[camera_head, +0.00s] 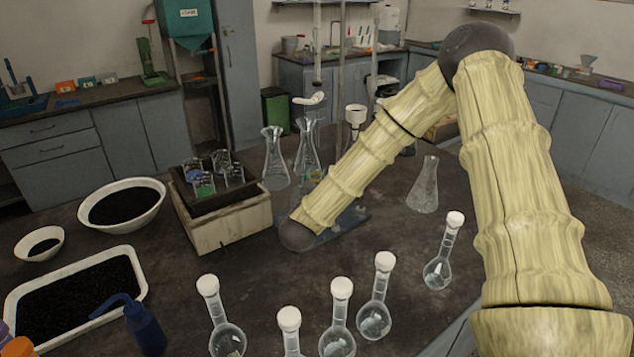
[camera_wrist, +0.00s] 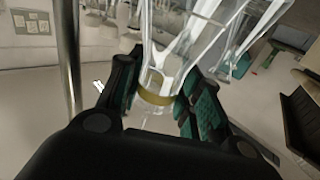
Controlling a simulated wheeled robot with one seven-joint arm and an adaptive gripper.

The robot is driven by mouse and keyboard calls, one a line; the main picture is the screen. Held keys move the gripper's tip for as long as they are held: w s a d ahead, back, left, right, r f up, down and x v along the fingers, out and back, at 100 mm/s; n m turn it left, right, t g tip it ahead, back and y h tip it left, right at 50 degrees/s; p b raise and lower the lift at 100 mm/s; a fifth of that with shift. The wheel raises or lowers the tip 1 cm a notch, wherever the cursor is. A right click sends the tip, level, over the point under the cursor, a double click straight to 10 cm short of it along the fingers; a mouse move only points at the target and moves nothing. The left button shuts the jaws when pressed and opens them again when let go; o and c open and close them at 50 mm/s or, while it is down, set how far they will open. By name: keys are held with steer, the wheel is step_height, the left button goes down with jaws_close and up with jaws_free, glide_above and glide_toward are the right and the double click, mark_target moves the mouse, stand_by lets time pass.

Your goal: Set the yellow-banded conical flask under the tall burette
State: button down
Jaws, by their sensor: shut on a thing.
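In the wrist view my gripper (camera_wrist: 160,86) is shut around a clear glass flask (camera_wrist: 185,50) at its yellow band (camera_wrist: 155,97). The flask's glass widens away from the band toward the upper right. In the head view my arm hides the gripper, and I cannot tell surely which flask there is the held one. A tall, thin burette (camera_head: 317,45) stands upright behind the bench's middle, above a white fitting (camera_head: 310,99). A conical flask (camera_head: 307,152) shows below that fitting, with another (camera_head: 275,160) at its left. Whether either is directly beneath the burette is unclear.
A wooden box with beakers (camera_head: 232,225) stands left of my arm. Several white-stoppered flasks (camera_head: 340,318) stand along the front. Another conical flask (camera_head: 425,188) is at right. Black-filled bowls (camera_head: 128,183) and a tray (camera_head: 142,262) are at left. A metal rod (camera_wrist: 70,60) rises near my gripper.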

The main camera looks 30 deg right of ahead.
mark_target(317, 173)
steer(key=x, duration=0.3)
steer(key=shift+w+d, duration=0.1)
steer(key=shift+f+p, duration=0.55)
steer(key=shift+f, duration=1.2)
steer(key=c, duration=0.9)
jaws_free()
steer(key=shift+c, duration=0.2)
steer(key=b+v, duration=0.2)
steer(key=v, duration=1)
steer(key=shift+b, duration=0.3)
